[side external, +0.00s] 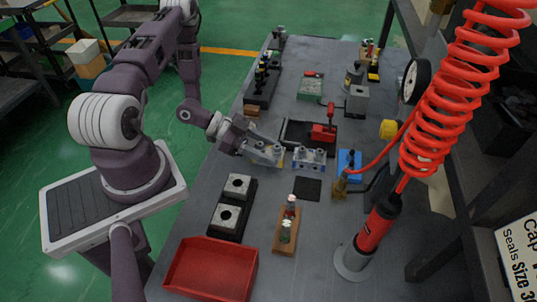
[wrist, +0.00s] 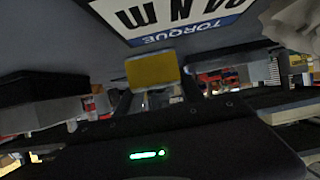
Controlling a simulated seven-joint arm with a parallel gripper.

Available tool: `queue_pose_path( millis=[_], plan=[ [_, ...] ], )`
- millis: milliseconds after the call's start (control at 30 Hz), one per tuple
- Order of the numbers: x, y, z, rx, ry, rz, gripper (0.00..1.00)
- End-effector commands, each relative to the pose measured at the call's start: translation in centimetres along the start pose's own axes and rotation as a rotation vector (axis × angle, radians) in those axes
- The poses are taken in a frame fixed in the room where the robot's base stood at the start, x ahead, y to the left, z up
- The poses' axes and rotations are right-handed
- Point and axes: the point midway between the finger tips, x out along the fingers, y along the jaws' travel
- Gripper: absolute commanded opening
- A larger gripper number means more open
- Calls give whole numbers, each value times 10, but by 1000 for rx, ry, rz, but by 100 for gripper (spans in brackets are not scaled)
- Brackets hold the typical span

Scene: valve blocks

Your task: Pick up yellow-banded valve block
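A grey metal valve block (side external: 266,156) with a bit of yellow at its edge sits on the bench in the side external view. My gripper (side external: 250,147) is at this block, reaching in from the left and partly covering it. In the wrist view a yellow patch (wrist: 153,70) is straight ahead, with a grey metal part under it, close to my gripper. A second grey valve block (side external: 308,157) with blue at its base stands just to the right. I cannot tell whether my fingers are open or closed on the yellow-banded block.
A black fixture (side external: 217,207) with two pale square seats, a red tray (side external: 188,274) and a wooden bottle holder (side external: 284,243) lie nearer. A red clamp (side external: 324,132) stands behind. A blue block (side external: 349,160) and red air tool (side external: 376,224) are right. A black pad (side external: 308,190) lies bare.

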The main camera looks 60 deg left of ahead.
Motion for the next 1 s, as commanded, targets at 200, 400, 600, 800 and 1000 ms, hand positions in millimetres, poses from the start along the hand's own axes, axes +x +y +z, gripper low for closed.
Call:
queue_pose_path(
  millis=[200, 400, 600, 800, 1000],
  plan=[
    [0, 0, -1, 1, 2, 0, 0],
    [-1, 0, -2, 1, 2, 0, 0],
    [-14, -1, -29, 5, 3, -1, 0],
    [-35, 0, -72, 5, 2, -1, 0],
    [-41, -12, -110, -14, 3, -45, 0]
  ],
)
